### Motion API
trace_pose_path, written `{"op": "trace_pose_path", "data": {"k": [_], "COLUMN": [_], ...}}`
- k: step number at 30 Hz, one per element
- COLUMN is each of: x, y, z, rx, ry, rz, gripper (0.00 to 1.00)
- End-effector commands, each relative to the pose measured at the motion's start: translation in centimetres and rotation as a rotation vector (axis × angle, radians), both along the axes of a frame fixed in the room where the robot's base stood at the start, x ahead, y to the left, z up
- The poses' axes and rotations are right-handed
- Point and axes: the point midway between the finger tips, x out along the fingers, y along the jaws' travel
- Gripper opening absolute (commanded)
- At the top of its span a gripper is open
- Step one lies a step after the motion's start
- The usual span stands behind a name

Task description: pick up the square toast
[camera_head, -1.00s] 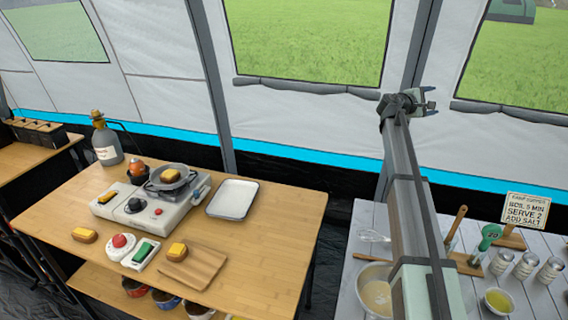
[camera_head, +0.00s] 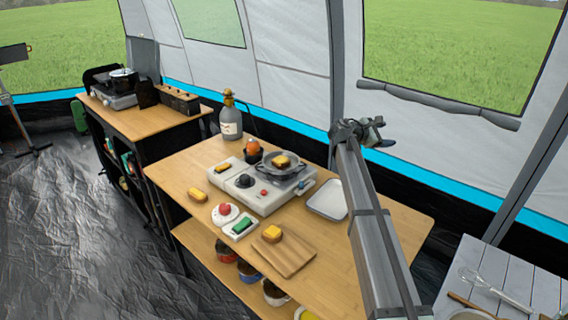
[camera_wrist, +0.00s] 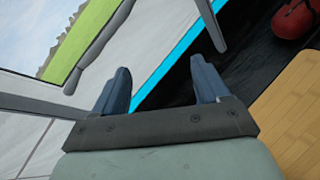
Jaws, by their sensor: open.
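Several yellow-topped toast pieces show in the head view. One toast (camera_head: 282,161) lies in the pan on the stove, one (camera_head: 222,168) on the stove's left part, one (camera_head: 197,195) on the bare table at left, and one (camera_head: 271,233) on the left end of the cutting board. They are too small to tell surely which is the square one. My gripper (camera_head: 381,132) is open and empty, raised at the table's right, well apart from all of them. Its two spread fingers also show in the wrist view (camera_wrist: 160,68), with no toast between them.
The white stove (camera_head: 264,187), bottle (camera_head: 230,122), red-topped timer (camera_head: 225,213), green-topped block (camera_head: 240,226), cutting board (camera_head: 289,256) and white tray (camera_head: 326,199) share the wooden table (camera_head: 392,213). The table's right end is clear. A grey slatted table (camera_head: 500,272) stands at right.

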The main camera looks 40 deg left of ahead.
Motion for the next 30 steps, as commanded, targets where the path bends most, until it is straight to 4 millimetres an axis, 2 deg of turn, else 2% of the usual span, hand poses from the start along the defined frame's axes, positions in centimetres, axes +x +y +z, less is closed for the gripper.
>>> {"op": "trace_pose_path", "data": {"k": [1, 6, 12, 18, 21, 24, 27, 30], "x": [-1.8, -8.0, -16.2, -25.0, -28.9, -31.7, -33.5, -34.2], "y": [3.0, 11.1, 19.7, 26.9, 29.5, 31.2, 32.3, 32.7], "z": [-0.7, -2.5, -4.9, -7.0, -7.9, -8.6, -9.0, -9.2], "rx": [-0.023, -0.108, -0.214, -0.323, -0.371, -0.407, -0.429, -0.440], "ry": [0.020, 0.082, 0.149, 0.206, 0.227, 0.240, 0.249, 0.254], "rz": [0.032, 0.124, 0.235, 0.343, 0.387, 0.418, 0.438, 0.447], "gripper": [0.74, 0.74, 0.74, 0.74, 0.74, 0.74, 0.74, 0.74]}}
